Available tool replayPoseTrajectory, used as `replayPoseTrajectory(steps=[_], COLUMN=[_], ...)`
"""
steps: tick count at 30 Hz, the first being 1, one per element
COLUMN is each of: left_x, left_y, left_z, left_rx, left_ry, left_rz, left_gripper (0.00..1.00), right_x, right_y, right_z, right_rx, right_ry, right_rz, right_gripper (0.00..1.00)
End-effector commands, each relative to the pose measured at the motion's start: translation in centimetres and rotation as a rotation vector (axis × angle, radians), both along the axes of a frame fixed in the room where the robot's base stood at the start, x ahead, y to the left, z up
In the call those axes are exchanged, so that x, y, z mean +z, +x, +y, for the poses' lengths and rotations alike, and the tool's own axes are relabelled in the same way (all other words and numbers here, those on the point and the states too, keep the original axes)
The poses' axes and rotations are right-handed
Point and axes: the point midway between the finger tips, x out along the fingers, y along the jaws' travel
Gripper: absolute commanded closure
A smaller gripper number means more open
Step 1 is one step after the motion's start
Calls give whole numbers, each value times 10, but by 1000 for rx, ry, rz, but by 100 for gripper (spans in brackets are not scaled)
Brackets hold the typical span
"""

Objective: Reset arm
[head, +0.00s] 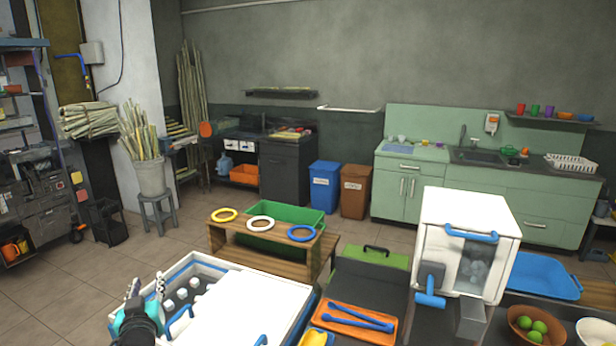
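My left gripper (147,288) shows at the lower left, teal with grey fingers. Its two fingers point up and stand apart, with nothing visible between them. It is in front of or over the left edge of a white ice chest (248,300) with blue trim. Pale ice cubes (181,294) show in the chest's open left part, just right of the fingers. A white lid covers the right part. Whether the gripper touches the chest, I cannot tell. My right gripper is not in view.
An orange tray (376,335) with blue tongs (345,320) lies right of the chest. A white machine (464,240) with a blue handle stands further right, near a blue tray (540,277) and a bowl of limes (535,322). A wooden stand (262,246) with three rings is behind the chest.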

Motion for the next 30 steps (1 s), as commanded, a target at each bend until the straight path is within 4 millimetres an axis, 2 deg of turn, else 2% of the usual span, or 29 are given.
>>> replayPoseTrajectory(steps=[1,5,9,12,15,20,30], left_x=[-11,-54,-105,-132,-148,-158,-158], left_y=[-19,-73,-140,-180,-209,-227,-227], left_z=[-20,-70,-129,-161,-183,-196,-196], left_rx=[-2,-45,-169,-267,-343,-396,-396], left_ry=[-19,-60,-87,-95,-96,-96,-96], left_rz=[77,320,579,715,802,858,859], left_gripper=[66,66,66,66,66,66,66], right_x=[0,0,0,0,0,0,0], right_y=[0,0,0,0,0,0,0], right_z=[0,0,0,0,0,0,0], right_rx=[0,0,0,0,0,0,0], right_ry=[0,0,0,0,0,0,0], right_rz=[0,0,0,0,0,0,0], right_gripper=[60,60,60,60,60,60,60])
